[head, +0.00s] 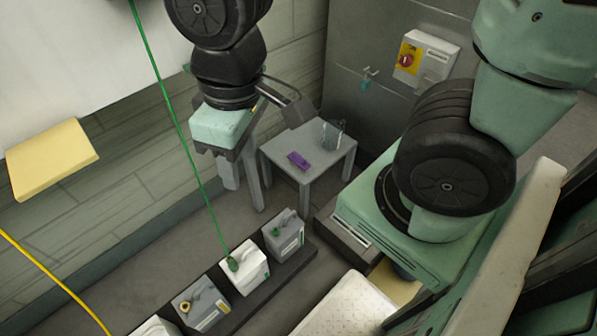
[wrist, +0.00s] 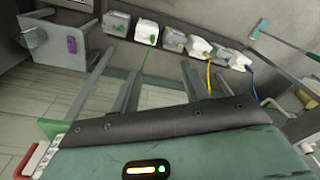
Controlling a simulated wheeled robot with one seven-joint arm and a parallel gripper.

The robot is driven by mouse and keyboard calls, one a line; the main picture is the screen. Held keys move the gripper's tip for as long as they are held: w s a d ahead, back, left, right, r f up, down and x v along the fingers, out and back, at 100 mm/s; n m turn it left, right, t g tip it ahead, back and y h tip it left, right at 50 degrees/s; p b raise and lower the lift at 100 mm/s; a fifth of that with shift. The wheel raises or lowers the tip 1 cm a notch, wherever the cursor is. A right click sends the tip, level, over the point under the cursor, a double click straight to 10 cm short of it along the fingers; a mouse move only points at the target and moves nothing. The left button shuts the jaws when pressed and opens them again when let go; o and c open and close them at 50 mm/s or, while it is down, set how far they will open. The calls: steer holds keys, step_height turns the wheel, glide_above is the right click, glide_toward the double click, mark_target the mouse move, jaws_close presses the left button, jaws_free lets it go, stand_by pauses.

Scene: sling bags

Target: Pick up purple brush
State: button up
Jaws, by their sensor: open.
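The purple brush (head: 298,160) lies on top of a small grey table (head: 322,164) in the head view. In the wrist view the brush (wrist: 71,44) shows small at the upper left, on the pale tabletop. My gripper (head: 244,195) hangs to the left of the table in the head view. Its fingers point down and are spread apart, with nothing between them. The gripper is apart from the brush. The brush is not hidden in either view.
Several jugs stand in a row on a dark low platform, including a white one (head: 248,268). A green hose (head: 178,125) runs down to it. A switch box (head: 426,58) is on the back wall.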

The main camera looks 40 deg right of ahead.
steer(key=w+d+f+m+t+b, duration=0.1)
steer(key=w+d+f+m+b, duration=0.15)
steer(key=f+b, duration=0.6)
steer(key=w+d+f+m+b, duration=0.1)
steer(key=w+d+f+b, duration=0.3)
steer(key=f+b, duration=0.45)
steer(key=t+h+b, duration=0.1)
steer(key=t+b, duration=1)
steer(key=b, duration=0.2)
glide_above(305, 163)
steer(key=s+a, duration=0.2)
steer(key=s, duration=0.3)
step_height(305, 163, down, 40)
steer(key=s+d+f+m+t, duration=0.25)
steer(key=s+f+t, duration=0.35)
steer(key=s, duration=0.4)
steer(key=shift+g, duration=0.3)
steer(key=w+b, duration=0.1)
steer(key=w, duration=0.2)
steer(key=w+f+b, duration=0.1)
steer(key=w, duration=0.3)
steer(key=w+b, duration=0.2)
steer(key=w, duration=0.2)
steer(key=shift+w+a+f, duration=0.1)
steer(key=shift+a+f, duration=0.05)
steer(key=shift+a, duration=0.15)
steer(key=shift+w+b, duration=1.45)
steer(key=shift+w, duration=1.7)
jaws_close()
